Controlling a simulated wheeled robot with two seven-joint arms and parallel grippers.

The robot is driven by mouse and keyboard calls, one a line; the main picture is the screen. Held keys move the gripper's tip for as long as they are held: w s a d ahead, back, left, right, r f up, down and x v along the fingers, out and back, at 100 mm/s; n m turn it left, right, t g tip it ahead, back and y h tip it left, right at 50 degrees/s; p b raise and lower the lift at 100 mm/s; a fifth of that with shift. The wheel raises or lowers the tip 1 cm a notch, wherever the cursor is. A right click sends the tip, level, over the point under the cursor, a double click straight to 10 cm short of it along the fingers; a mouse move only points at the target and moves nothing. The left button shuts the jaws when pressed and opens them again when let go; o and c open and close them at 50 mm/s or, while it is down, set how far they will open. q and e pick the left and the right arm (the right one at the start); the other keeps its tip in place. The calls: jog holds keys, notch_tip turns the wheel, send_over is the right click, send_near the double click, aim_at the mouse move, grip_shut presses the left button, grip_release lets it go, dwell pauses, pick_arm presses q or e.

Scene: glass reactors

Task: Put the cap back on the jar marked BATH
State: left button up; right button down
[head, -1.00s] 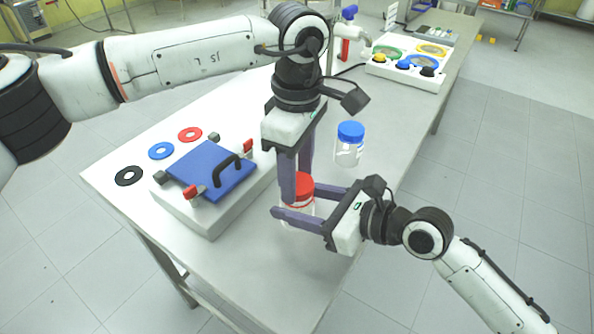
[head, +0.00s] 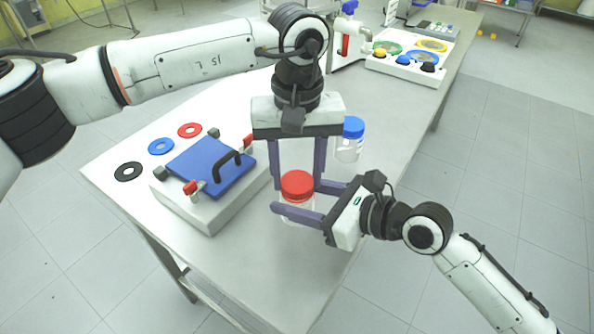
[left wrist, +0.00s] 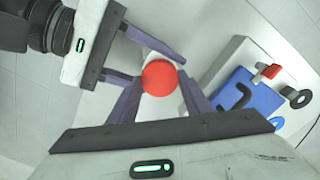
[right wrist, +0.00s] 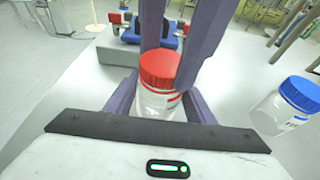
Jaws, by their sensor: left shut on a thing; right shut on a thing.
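A clear jar with a red cap (head: 297,184) stands near the table's front edge. My left gripper (head: 297,190) points down from above and is shut on the red cap, a finger on either side. My right gripper (head: 298,207) comes in level from the right and is shut on the jar body (right wrist: 157,104) below the cap. In the right wrist view the cap (right wrist: 160,68) sits upright over the jar mouth; I cannot tell whether it is fully tightened. The jar's marking is hidden by the fingers.
A second jar with a blue cap (head: 353,126) stands just behind my grippers; its label is too small to read. A white box with a blue lid (head: 212,168) and flat rings (head: 161,147) lie left. A button panel (head: 407,65) stands at the back.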

pick_arm(q)
jog(key=m, duration=0.4)
jog(key=shift+m, duration=0.3)
jog(key=m, duration=0.6)
jog(key=o, duration=1.1)
jog(key=shift+r, duration=2.25)
jog(key=shift+c, duration=0.5)
